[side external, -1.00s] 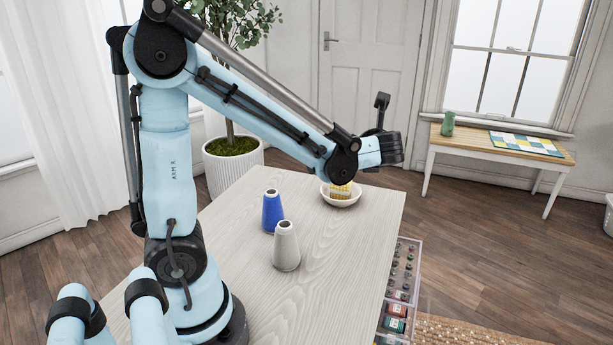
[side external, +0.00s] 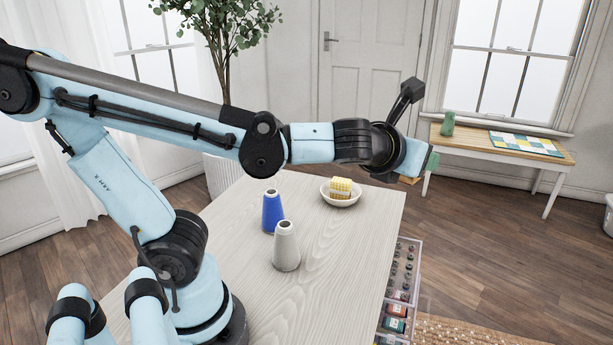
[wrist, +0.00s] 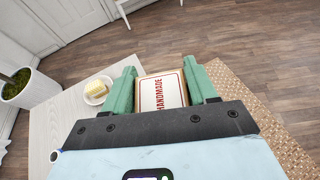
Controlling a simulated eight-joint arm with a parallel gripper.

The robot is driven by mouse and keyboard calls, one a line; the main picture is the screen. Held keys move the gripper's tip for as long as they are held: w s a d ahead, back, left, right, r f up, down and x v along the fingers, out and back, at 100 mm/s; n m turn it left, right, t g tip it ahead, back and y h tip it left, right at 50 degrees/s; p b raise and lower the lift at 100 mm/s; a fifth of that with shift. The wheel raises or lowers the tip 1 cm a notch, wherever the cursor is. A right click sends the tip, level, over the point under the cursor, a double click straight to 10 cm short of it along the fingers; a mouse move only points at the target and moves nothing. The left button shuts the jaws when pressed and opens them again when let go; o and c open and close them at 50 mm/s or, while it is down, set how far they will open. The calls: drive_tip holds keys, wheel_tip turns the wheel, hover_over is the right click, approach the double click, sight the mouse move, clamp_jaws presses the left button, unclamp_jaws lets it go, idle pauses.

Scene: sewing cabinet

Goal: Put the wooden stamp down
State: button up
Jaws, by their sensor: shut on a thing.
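The wooden stamp (wrist: 162,92) shows a white face with red "HANDMADE" lettering and a red border in the wrist view. It is between the two green fingers of my gripper (wrist: 163,84), which is shut on it. In the side view, my gripper (side external: 427,168) is raised and reaches out to the right, near or past the far right corner of the table. Only a small brown bit of the stamp (side external: 410,181) shows there, below the wrist. The stamp's underside is hidden.
The pale wood table (side external: 330,250) has a blue cone (side external: 272,212), a grey-white cone (side external: 286,247) and a white bowl (side external: 341,201) holding a yellow block. A clear drawer of spools (side external: 397,300) juts out at its right edge. The table's front right is bare.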

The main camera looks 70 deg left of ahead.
drive_tip(key=shift+m+h, duration=0.5)
drive_tip(key=r, duration=0.5)
drive_tip(key=shift+w+a, duration=0.2)
drive_tip(key=shift+w, duration=0.05)
drive_tip(key=a+f+n+g+y, duration=0.1)
drive_tip(key=a, duration=0.1)
drive_tip(key=w+a+f+n+y, duration=0.1)
drive_tip(key=a+f+n+y, duration=0.1)
drive_tip(key=w+a+f+n+g+y, duration=0.1)
drive_tip(key=a+f+n+y, duration=0.1)
drive_tip(key=shift+w+a+g, duration=0.25)
drive_tip(key=shift+a+g, duration=0.05)
drive_tip(key=shift+a, duration=0.05)
drive_tip(key=n+g+y, duration=0.3)
drive_tip(key=n+g, duration=1)
drive_tip(key=g, duration=0.2)
hover_over(334, 235)
wheel_tip(334, 235, down, 16)
drive_tip(key=f, duration=0.1)
drive_tip(key=shift+f, duration=2.85)
drive_tip(key=shift+f, duration=0.6)
drive_tip(key=o, duration=1.2)
